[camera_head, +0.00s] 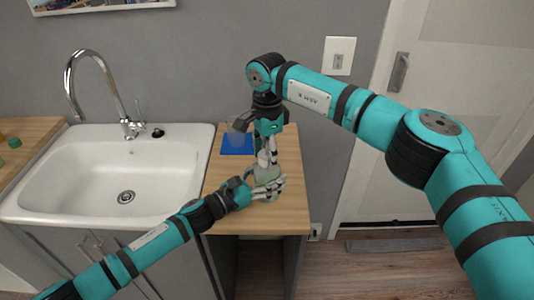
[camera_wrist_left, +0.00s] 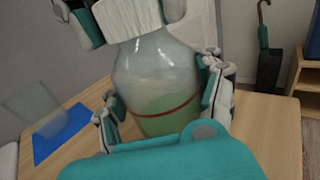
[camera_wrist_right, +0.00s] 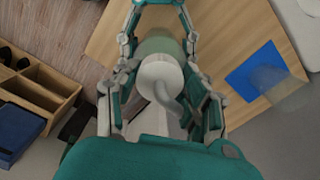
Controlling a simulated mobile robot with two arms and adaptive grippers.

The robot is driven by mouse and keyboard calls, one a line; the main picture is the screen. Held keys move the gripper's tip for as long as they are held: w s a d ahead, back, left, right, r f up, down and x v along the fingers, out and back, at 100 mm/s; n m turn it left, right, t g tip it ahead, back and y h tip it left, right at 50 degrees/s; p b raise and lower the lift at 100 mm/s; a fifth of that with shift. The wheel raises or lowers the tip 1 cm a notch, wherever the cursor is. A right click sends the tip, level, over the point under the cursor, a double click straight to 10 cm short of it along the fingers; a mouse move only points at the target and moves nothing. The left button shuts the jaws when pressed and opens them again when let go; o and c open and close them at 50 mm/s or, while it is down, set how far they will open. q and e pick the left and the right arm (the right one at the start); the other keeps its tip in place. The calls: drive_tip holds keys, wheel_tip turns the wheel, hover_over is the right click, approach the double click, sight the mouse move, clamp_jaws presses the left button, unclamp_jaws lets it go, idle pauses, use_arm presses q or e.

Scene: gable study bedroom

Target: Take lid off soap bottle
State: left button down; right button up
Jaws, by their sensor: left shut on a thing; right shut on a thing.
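The soap bottle (camera_head: 265,182) is clear with green soap in its lower part, and stands upright on the wooden counter. In the left wrist view its body (camera_wrist_left: 158,75) is between the fingers of my left gripper (camera_head: 268,187), which is shut on it from the side. The bottle's lid (camera_wrist_right: 162,80) is a white pump top with a spout. My right gripper (camera_head: 266,157) is above the bottle, pointing down, and shut on the lid.
A blue mat (camera_head: 231,149) with a clear cup (camera_head: 238,136) lies behind the bottle to the left. The white sink (camera_head: 95,165) and its chrome faucet are left of the wooden counter (camera_head: 285,222). The wall is close behind. A door is at right.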

drive_tip(key=shift+w+r, duration=0.1)
drive_tip(key=shift+r, duration=0.1)
idle(0.5)
drive_tip(key=shift+r, duration=0.95)
drive_tip(key=shift+r, duration=2)
use_arm(q)
drive_tip(key=shift+c, duration=0.2)
unclamp_jaws()
drive_tip(key=shift+a, duration=0.15)
